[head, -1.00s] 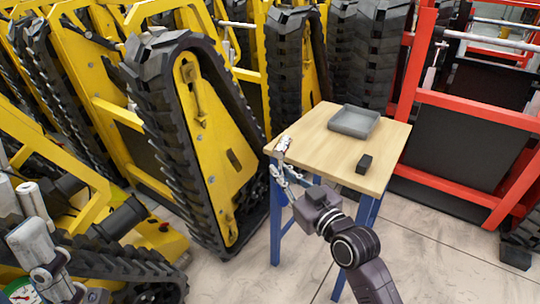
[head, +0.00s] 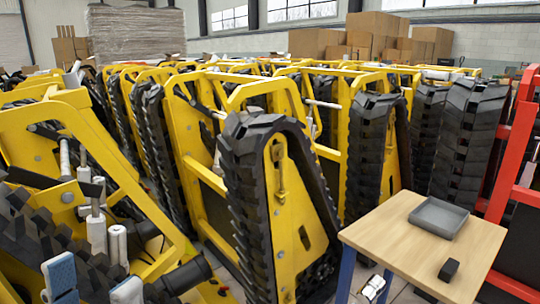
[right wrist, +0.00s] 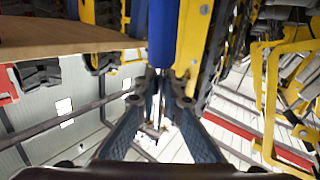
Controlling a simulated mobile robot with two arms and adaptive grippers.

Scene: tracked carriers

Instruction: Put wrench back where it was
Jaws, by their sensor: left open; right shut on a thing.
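The wrench (right wrist: 156,114) is a thin silver tool, partly hidden between the fingers of my right gripper (right wrist: 157,100) in the right wrist view. That gripper is shut on it, beside a blue table leg. In the head view a small silver piece, seemingly the wrench (head: 373,288), shows at the bottom edge, just in front of the table (head: 405,248).
The table holds a grey tray (head: 438,228) and a small black block (head: 448,270). A yellow tracked carrier (head: 283,225) stands left of the table, with more carriers behind. A red frame (head: 520,150) stands at the right. Little floor shows.

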